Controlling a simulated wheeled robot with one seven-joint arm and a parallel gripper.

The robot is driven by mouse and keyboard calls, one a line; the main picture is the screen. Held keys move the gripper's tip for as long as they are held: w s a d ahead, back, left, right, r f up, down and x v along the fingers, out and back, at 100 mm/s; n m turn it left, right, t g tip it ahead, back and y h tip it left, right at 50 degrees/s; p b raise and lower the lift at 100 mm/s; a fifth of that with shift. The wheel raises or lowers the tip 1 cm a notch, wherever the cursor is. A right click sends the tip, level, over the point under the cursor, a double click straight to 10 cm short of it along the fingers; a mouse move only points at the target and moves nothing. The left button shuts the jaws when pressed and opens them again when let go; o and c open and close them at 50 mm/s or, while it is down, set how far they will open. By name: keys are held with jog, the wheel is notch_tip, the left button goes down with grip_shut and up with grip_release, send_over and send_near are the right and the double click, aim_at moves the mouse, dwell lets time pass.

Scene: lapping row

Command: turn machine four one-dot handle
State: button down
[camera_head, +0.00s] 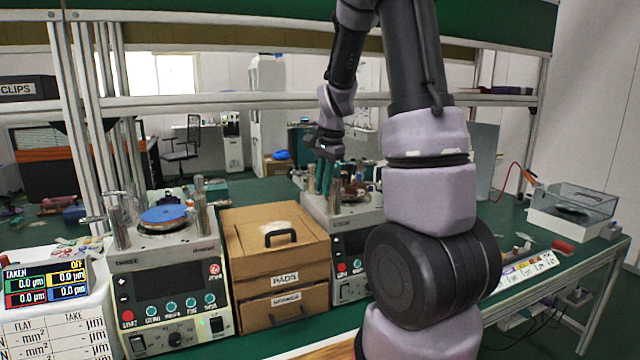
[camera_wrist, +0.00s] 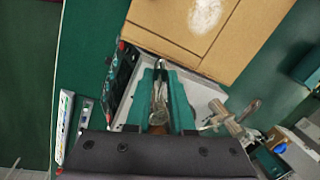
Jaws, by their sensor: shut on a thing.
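Machine four (camera_head: 346,236) stands right of the cardboard boxes, with its right side and most of its name hidden by my arm. My gripper (camera_head: 325,172) points down over its top left, among upright metal posts. In the wrist view my gripper (camera_wrist: 161,72) has its two teal fingers closed around a slim metallic piece, apparently a handle (camera_wrist: 159,96). No dot mark is readable on it. A second post with a crossbar (camera_wrist: 222,117) stands to the right of the fingers, apart from them.
Machine three (camera_head: 165,270), with a blue disc on top, stands at the left. Cardboard drawer boxes (camera_head: 250,232) sit close between the machines. A clear-lidded case (camera_head: 578,205) stands at the right. A display (camera_head: 45,283) is at the far left.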

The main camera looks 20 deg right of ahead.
jog(key=shift+s+d+n+g+y, duration=0.15)
jog(key=shift+s+d+n, duration=0.3)
jog(key=shift+n, duration=0.8)
jog(key=shift+s+d+n+g+y, duration=0.15)
jog(key=shift+s+d+n, duration=0.25)
jog(key=shift+n, duration=0.9)
jog(key=shift+s+d+n+g+y, duration=0.15)
jog(key=shift+s+d+n, duration=0.3)
jog(key=shift+n, duration=0.8)
jog(key=c, duration=0.8)
grip_release()
jog(key=r, duration=0.3)
jog(key=d+r, duration=0.1)
jog(key=r, duration=0.3)
jog(key=s+d+r, duration=0.1)
jog(key=r, duration=0.2)
jog(key=shift+r, duration=0.25)
